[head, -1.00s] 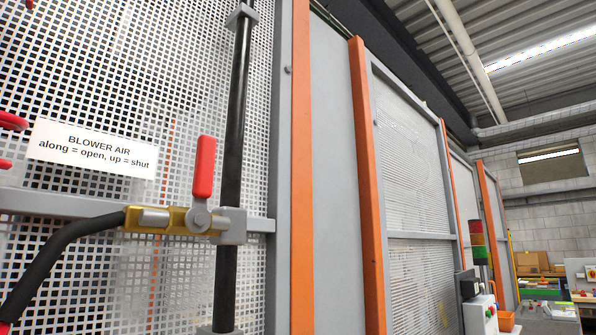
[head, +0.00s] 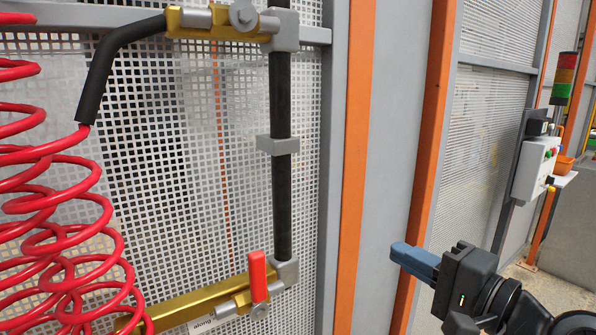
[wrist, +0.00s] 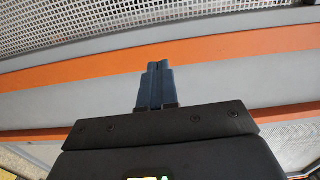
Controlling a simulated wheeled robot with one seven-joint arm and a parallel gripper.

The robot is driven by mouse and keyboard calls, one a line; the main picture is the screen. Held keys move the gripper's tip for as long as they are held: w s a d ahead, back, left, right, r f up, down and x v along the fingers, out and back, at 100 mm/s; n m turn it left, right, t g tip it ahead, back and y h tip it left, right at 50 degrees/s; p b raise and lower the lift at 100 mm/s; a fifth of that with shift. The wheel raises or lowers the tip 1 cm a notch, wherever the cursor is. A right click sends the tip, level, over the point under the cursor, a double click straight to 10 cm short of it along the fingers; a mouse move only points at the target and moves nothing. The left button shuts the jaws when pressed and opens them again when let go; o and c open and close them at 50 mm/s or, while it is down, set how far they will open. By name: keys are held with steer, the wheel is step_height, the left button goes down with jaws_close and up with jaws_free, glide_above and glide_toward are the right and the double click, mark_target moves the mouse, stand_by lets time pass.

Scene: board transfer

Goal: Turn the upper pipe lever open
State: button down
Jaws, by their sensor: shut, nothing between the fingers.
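The upper pipe valve (head: 205,20) is brass with a grey pivot, at the top of the head view. Its red lever handle is cut off by the frame's top edge. A lower brass valve (head: 233,305) with a red lever (head: 257,276) standing upright is near the bottom. Both join a black vertical pipe (head: 281,195). My gripper (head: 397,250) is at the right of the head view, to the right of the pipe and well apart from both levers. Its blue fingers are shut and empty, as the wrist view (wrist: 158,66) also shows.
A coiled red hose (head: 60,215) hangs at the left from a black bent hose (head: 100,75). Perforated panels and orange posts (head: 425,150) form the wall. A control box (head: 535,168) and signal tower (head: 563,75) stand at right. A label at the bottom is partly cut off.

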step_height(320, 180, up, 21)
steer(key=w+a+n+g+y, duration=0.1)
steer(key=a+n+g+y, duration=0.25)
steer(key=g+y, duration=0.2)
steer(key=s+r+n+g+y+p, duration=0.1)
steer(key=s+r+n+g, duration=0.2)
steer(key=r, duration=0.5)
steer(key=s+r+n+g+y+p, duration=0.1)
steer(key=s+r+n+g, duration=0.15)
steer(key=r, duration=0.45)
steer(key=s+a+p, duration=0.1)
steer(key=a+p, duration=0.1)
steer(key=a, duration=1.1)
steer(key=shift+p, duration=0.35)
